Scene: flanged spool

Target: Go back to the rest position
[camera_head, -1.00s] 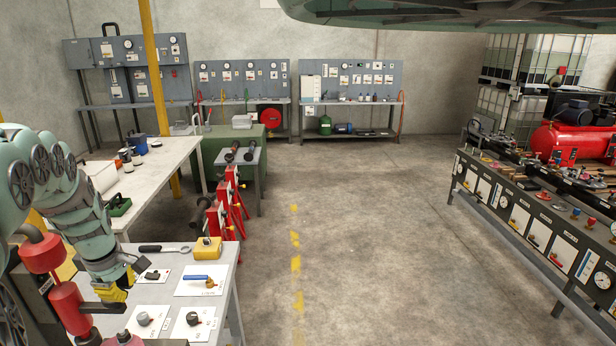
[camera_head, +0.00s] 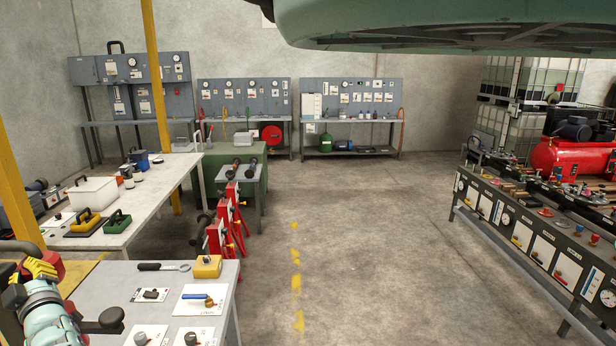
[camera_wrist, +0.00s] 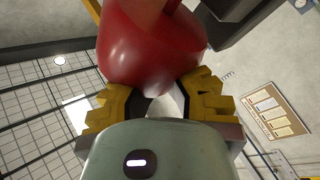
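My gripper (camera_head: 36,270) is at the lower left of the head view, pointing up, with its yellow fingers above the pale green wrist. A red rounded body (camera_wrist: 150,45) fills the top middle of the wrist view, just beyond the fingers. A red part (camera_head: 76,266) also shows behind my gripper in the head view. It appears to belong to the spool, mostly hidden by my arm. Whether the fingers touch it is unclear.
The grey near bench (camera_head: 112,290) holds a wrench (camera_head: 163,267), a yellow block (camera_head: 207,267) and a blue-handled valve (camera_head: 197,299) on a white card. A white table (camera_head: 165,185) stands behind. Red stands (camera_head: 225,225) line the aisle. The floor (camera_head: 370,250) to the right is clear.

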